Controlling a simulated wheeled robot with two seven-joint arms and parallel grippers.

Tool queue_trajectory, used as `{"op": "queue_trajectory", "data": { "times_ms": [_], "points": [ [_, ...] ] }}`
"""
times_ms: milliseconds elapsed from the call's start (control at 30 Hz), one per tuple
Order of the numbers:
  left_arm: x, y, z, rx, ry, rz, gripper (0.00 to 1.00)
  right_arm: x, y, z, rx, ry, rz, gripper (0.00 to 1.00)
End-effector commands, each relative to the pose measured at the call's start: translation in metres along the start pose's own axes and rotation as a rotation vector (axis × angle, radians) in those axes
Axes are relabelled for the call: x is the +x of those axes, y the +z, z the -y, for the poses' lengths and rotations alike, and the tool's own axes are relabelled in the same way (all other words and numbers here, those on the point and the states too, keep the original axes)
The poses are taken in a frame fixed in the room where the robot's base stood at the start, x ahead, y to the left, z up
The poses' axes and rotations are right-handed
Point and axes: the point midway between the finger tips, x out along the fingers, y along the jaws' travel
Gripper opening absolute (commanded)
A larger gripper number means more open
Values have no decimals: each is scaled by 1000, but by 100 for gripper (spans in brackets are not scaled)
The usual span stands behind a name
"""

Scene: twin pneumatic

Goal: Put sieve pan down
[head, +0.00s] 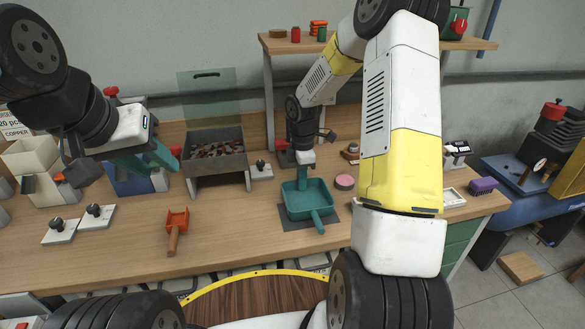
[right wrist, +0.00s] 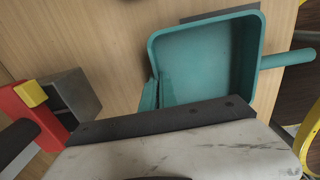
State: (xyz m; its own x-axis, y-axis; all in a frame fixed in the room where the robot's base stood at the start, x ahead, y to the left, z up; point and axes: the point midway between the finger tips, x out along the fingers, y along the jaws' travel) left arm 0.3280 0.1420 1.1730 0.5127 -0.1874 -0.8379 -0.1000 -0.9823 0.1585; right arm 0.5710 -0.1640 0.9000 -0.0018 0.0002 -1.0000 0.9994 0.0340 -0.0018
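The teal sieve pan (head: 307,196) is over a dark mat (head: 288,224) on the workbench, its handle pointing toward me. In the right wrist view the pan (right wrist: 205,55) fills the upper middle, its handle to the right, and looks empty. My right gripper (head: 302,176) is at the pan's far wall. Its teal fingers (right wrist: 157,92) sit close on either side of that wall, shut on it. I cannot tell whether the pan's base touches the mat. My left gripper (head: 150,158) is raised above the bench at the left, apart from the pan; its finger gap is unclear.
An orange scoop (head: 176,226) lies left of the pan. A grey bin of small pieces (head: 216,148) stands behind it. A pink round item (head: 345,182) lies close to the pan's right. The bench between scoop and mat is clear.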

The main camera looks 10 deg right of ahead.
Motion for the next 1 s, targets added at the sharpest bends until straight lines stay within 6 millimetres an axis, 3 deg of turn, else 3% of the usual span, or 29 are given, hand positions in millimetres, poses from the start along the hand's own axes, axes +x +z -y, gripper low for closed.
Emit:
{"op": "queue_trajectory", "data": {
  "times_ms": [67, 167, 567, 667, 1000],
  "points": [
    [0, 0, 0, 0, 0, 0, 36, 2, 0, 0, 0, -1, 0, 4],
    [0, 0, 0, 0, 0, 0, 36, 2, 0, 0, 0, -1, 0, 24],
    [0, 0, 0, 0, 0, 0, 36, -4, 0, 0, 0, 2, 0, 24],
    [0, 0, 0, 0, 0, 0, 36, -17, 0, -1, 0, 4, 1, 24],
    [0, 0, 0, 0, 0, 0, 36, -88, 0, -1, 2, 3, 1, 24]
  ]
}}
